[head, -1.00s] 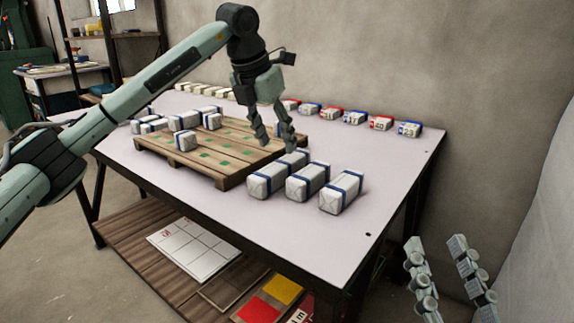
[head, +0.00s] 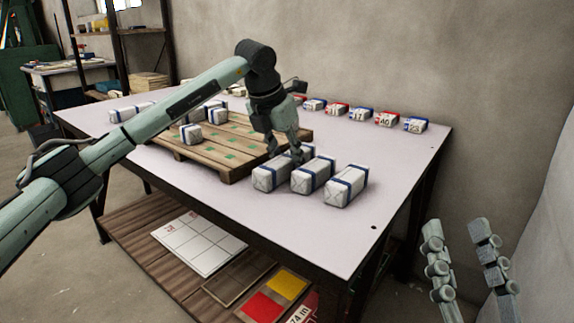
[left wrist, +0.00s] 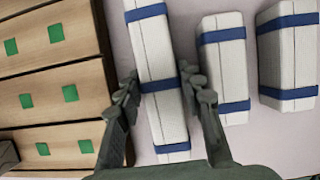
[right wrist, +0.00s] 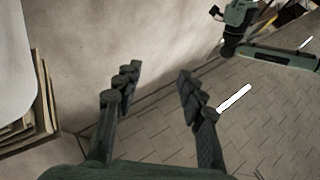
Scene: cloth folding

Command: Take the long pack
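Several white packs with blue bands stand in a row on the table, right of the pallet. The long pack (left wrist: 156,60) is the leftmost of the row and has several blue bands. In the head view the long pack (head: 267,178) is partly hidden by my left gripper (head: 287,155). In the left wrist view my left gripper (left wrist: 163,88) is open, with one finger on each side of the long pack. Two shorter packs (head: 312,175) (head: 346,186) stand to its right. My right gripper (head: 475,262) is open and empty, off the table's right side.
A wooden pallet (head: 225,168) with green squares bears several small packs. Numbered red and blue packs (head: 361,116) line the table's back edge. The table's front right corner (head: 345,250) is clear. A lower shelf holds a white grid board (head: 198,243).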

